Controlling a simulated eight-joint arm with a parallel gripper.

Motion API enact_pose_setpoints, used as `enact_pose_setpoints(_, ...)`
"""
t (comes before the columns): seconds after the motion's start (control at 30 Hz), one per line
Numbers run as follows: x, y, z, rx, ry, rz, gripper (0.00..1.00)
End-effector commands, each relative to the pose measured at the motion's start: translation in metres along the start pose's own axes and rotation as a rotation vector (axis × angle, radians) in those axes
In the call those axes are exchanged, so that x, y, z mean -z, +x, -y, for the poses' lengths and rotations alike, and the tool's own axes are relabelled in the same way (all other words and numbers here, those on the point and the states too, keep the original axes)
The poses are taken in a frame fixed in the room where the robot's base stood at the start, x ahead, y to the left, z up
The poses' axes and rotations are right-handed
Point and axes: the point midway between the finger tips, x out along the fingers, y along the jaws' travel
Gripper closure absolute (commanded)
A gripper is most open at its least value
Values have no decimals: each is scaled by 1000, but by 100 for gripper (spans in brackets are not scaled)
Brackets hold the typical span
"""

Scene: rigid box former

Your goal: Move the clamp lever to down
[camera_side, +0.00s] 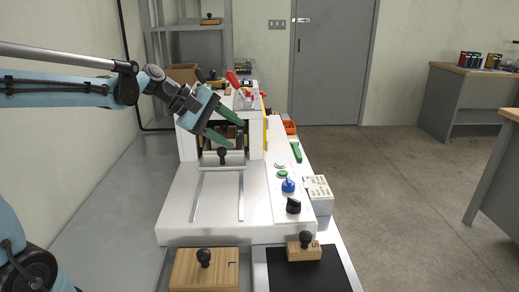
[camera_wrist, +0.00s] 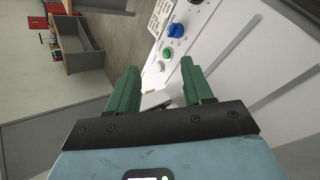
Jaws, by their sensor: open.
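The clamp lever (camera_side: 232,78) has a red handle. It stands up, leaning a little left, on top of the white machine (camera_side: 180,205) at its far end. My gripper (camera_side: 236,133) has green fingers and is open, with nothing between them. In the side view it hangs in front of the machine's upper housing, lower and nearer than the lever. My gripper also shows in the wrist view (camera_wrist: 159,68), with both fingers apart over the machine's edge. The lever does not show in the wrist view.
Wooden blocks marked L (camera_side: 190,275) and S (camera_side: 300,254) lie at the front. A black knob (camera_side: 293,206), blue knob (camera_side: 288,186) and green button (camera_side: 282,175) line the machine's right side.

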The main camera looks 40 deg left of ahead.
Motion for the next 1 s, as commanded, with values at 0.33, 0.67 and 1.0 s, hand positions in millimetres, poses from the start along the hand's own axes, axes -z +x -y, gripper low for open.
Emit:
enact_pose_setpoints(0.33, 109, -29, -88, -267, -798, 306, 49)
enact_pose_setpoints(0.67, 186, -72, -112, -396, -1198, 595, 49)
enact_pose_setpoints(1.0, 185, -55, -129, -399, -1230, 628, 49)
